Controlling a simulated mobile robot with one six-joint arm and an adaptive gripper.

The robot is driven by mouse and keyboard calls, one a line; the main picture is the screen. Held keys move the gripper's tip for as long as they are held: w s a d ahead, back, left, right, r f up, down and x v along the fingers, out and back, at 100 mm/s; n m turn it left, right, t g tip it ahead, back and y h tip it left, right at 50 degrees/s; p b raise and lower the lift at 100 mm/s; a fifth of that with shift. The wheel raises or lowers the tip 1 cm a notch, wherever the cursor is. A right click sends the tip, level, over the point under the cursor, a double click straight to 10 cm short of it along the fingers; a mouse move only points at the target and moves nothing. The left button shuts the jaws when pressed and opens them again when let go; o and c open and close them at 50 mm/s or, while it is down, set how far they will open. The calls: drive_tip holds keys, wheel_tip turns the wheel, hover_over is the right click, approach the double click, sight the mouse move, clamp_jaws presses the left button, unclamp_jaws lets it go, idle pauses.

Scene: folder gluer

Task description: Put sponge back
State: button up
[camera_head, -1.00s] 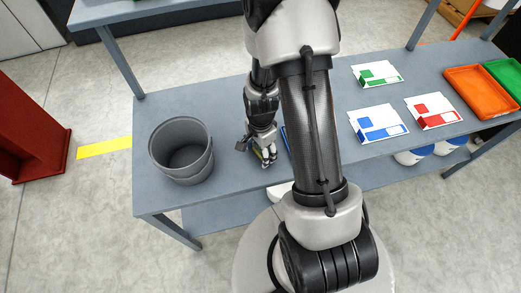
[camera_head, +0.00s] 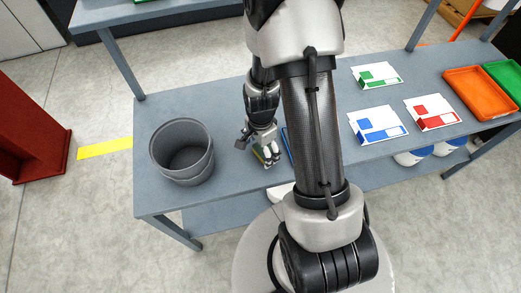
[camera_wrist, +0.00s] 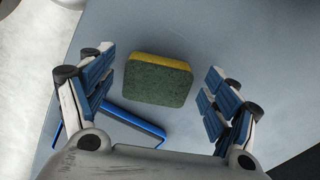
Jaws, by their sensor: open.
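The sponge (camera_wrist: 157,82), green on its broad face with a yellow layer, lies on the grey-blue table (camera_wrist: 215,30) in the wrist view. My gripper (camera_wrist: 160,95) is open, with one finger on each side of the sponge and a gap to both. In the head view my gripper (camera_head: 267,155) is low over the table near its front edge. A bit of the sponge (camera_head: 260,154) shows there between the fingers; the rest is hidden by them.
A blue-edged flat item (camera_wrist: 135,122) lies beside the sponge, partly behind my gripper. A grey bucket (camera_head: 182,168) stands left of my gripper. White cards with green, blue (camera_head: 377,124) and red markings and an orange tray (camera_head: 478,92) lie to the right.

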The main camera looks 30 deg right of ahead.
wheel_tip(320, 180, up, 10)
drive_tip(key=p, duration=0.3)
wheel_tip(320, 180, up, 15)
drive_tip(key=n+t, duration=0.2)
drive_tip(key=n, duration=0.5)
hover_over(260, 152)
drive_tip(key=s+a, duration=0.3)
drive_tip(key=a, duration=0.2)
drive_tip(key=s+a+r+n+t, duration=0.2)
drive_tip(key=s+a+r+n, duration=0.2)
drive_tip(key=s+r+n, duration=0.5)
drive_tip(key=shift+s+r+n+t, duration=0.3)
drive_tip(key=shift+s+r+n, duration=0.1)
drive_tip(key=shift+s+r, duration=0.3)
drive_tip(key=shift+a+f, duration=0.1)
drive_tip(key=shift+c, duration=0.5)
